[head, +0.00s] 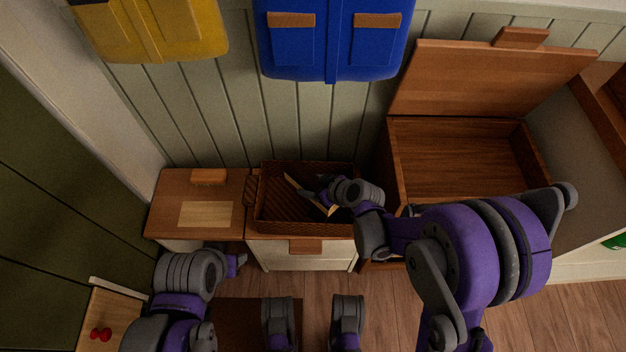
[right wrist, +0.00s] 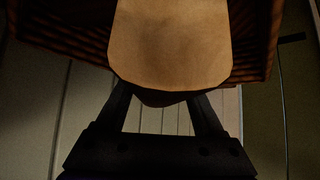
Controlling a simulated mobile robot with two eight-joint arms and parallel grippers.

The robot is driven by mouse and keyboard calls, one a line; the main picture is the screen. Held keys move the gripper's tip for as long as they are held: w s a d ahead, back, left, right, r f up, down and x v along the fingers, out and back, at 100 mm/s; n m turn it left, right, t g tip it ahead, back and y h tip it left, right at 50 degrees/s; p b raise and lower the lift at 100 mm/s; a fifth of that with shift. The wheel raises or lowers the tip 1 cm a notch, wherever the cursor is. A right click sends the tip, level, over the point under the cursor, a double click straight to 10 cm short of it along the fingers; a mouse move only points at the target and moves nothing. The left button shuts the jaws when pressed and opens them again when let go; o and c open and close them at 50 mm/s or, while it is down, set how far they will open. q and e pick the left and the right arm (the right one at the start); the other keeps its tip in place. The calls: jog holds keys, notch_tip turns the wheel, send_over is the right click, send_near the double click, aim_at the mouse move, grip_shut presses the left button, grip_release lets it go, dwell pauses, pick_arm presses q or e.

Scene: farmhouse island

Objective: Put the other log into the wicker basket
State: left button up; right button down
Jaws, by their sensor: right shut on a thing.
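The brown wicker basket (head: 290,228) stands on the low cabinet against the wall. My right gripper (head: 318,196) reaches over it from the right and is shut on a log. The log shows as a narrow pale strip (head: 297,186) lying slantwise over or within the basket; I cannot tell whether it touches the basket. In the right wrist view the log's pale tan face (right wrist: 172,45) sits between the fingers, with the dark basket weave (right wrist: 60,40) behind it. My left gripper (head: 238,262) is at the lower left, in front of the cabinet, its jaws unclear.
An open wooden chest (head: 460,155) with its lid (head: 480,80) raised stands right of the basket. The wooden top (head: 170,215) left of the basket has a pale panel (head: 207,214). Blue (head: 335,45) and yellow (head: 150,30) bags hang above. A red knob (head: 101,334) shows lower left.

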jog(key=shift+f, duration=0.7)
pick_arm(q)
jog(key=shift+f, duration=0.55)
pick_arm(e)
grip_release()
jog(key=shift+r, duration=0.1)
jog(key=p+v, duration=0.2)
jog(key=v, duration=0.8)
jog(key=shift+s+d, duration=0.1)
jog(key=shift+s, duration=0.05)
pick_arm(q)
notch_tip(320, 180, up, 3)
jog(key=shift+s+r, duration=0.1)
jog(key=shift+r, duration=0.05)
pick_arm(e)
jog(key=shift+s+d+r, duration=0.1)
jog(key=shift+d+r, duration=0.05)
jog(key=shift+r, duration=0.05)
